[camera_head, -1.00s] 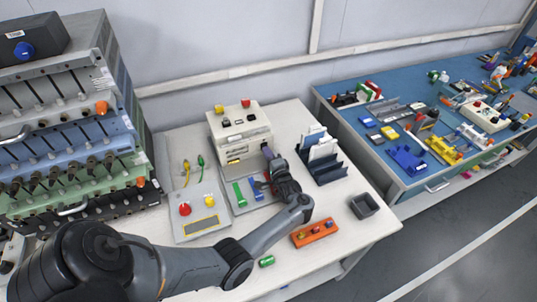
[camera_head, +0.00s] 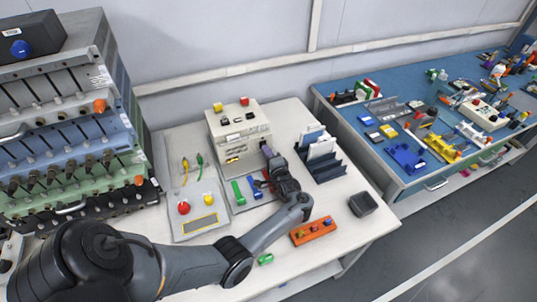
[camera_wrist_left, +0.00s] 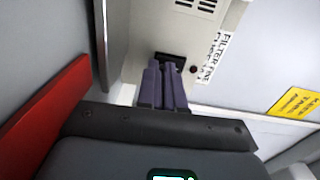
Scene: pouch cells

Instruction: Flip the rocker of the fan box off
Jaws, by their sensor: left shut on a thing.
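The fan box is a cream box with vents; its front fills the upper middle of the left wrist view (camera_wrist_left: 150,30). In the head view, I take it to be the cream box (camera_head: 240,128) at the back of the white bench. Its black rocker (camera_wrist_left: 172,57) sits in the front face, partly covered by my fingertips. My left gripper (camera_wrist_left: 166,68) has its purple fingers close together, shut with their tips at the rocker. In the head view, my left gripper (camera_head: 265,148) is at the box's right front side. The rocker's position cannot be read. My right gripper is out of view.
A control panel with a red button (camera_head: 184,208) stands left of the gripper. A dark rack (camera_head: 322,165) stands close on the right. An orange block (camera_head: 314,231) and a dark bin (camera_head: 363,204) lie nearer the front. Tall stacked units (camera_head: 65,120) fill the left.

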